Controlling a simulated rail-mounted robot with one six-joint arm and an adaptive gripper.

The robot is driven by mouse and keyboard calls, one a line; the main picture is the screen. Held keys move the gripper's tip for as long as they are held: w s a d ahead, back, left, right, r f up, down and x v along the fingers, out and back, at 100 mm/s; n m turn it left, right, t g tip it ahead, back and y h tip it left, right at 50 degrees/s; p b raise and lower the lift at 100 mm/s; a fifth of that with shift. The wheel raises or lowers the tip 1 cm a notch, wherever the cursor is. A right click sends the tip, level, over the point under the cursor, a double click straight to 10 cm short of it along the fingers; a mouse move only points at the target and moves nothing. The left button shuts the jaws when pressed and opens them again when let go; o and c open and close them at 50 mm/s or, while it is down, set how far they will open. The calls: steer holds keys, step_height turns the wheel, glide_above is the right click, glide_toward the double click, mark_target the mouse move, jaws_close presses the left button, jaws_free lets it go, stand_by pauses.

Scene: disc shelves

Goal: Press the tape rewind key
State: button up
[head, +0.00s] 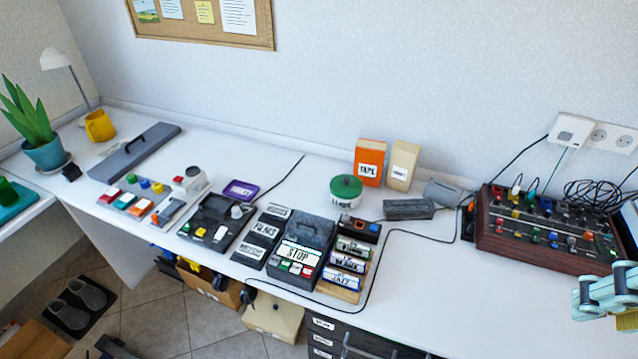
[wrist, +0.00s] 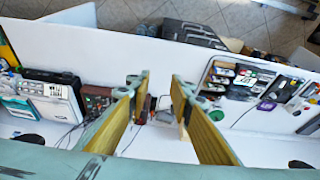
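A dark tape deck (head: 308,228) with a white label reading STOP stands near the desk's front edge, in the middle of the head view. A row of small coloured keys (head: 295,267) runs along its front; their markings are too small to read, so I cannot tell which is rewind. What looks like the same deck shows right of the fingers in the wrist view (wrist: 243,80). My gripper (wrist: 158,82) is open and empty, its two yellow-sided fingers apart. In the head view it is at the far right edge (head: 600,292), well away from the deck.
Labelled cassettes (head: 350,262) stand right of the deck, and a black device with coloured buttons (head: 215,222) stands left. A green round tin (head: 346,188) is behind. A wooden-sided mixer (head: 540,235) stands near my gripper. A black cable crosses the desk; its front right is clear.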

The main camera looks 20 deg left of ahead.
jaws_close()
stand_by(1.1)
